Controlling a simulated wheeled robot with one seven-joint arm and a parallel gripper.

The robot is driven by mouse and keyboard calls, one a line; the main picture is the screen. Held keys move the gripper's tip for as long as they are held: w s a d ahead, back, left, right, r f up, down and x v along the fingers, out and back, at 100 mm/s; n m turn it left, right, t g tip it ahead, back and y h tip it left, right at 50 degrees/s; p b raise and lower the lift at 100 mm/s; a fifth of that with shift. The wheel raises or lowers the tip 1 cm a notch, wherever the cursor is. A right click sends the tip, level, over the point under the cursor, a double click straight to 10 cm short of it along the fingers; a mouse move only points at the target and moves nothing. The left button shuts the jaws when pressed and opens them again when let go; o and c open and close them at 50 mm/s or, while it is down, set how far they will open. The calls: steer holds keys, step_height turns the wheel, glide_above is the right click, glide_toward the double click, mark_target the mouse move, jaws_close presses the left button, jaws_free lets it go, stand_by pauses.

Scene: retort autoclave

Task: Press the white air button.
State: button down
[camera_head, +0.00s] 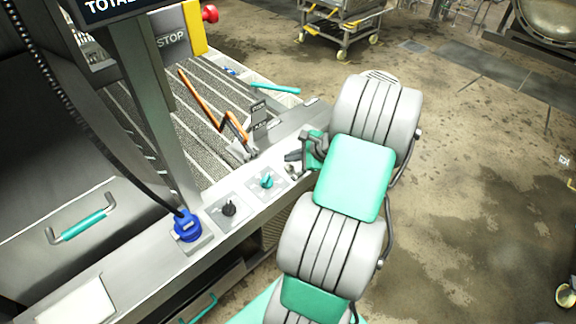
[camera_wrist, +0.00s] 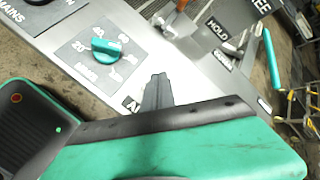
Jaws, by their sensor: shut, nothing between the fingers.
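My gripper (camera_head: 294,157) is over the grey control ledge (camera_head: 133,254), just past the teal knob. In the wrist view the dark fingers of my gripper (camera_wrist: 157,88) are together and empty, pointing at the panel. A label starting "AI" (camera_wrist: 131,104) shows beside the fingers, its rest covered by them. The white air button is not clear in the wrist view; the fingers or my gripper's body hide that spot. In the head view a small pale round thing (camera_head: 289,169) lies just below the fingertips; I cannot tell if it is the button or if they touch.
The teal knob (camera_head: 267,181) stands close left of my gripper; it also shows in the wrist view (camera_wrist: 105,46). Farther left are a black knob (camera_head: 228,210) and a blue fitting (camera_head: 187,226). An orange lever (camera_head: 220,118) rises behind the ledge. Open floor lies right.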

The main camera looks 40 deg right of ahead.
mark_target(291, 166)
stand_by(0.7)
steer(key=shift+f, duration=0.4)
steer(key=shift+f, duration=0.55)
stand_by(0.4)
steer(key=shift+r+p, duration=0.7)
steer(key=shift+r, duration=0.25)
step_height(291, 166, up, 5)
steer(key=p, duration=0.4)
steer(key=shift+r+p, duration=0.1)
steer(key=shift+p, duration=0.3)
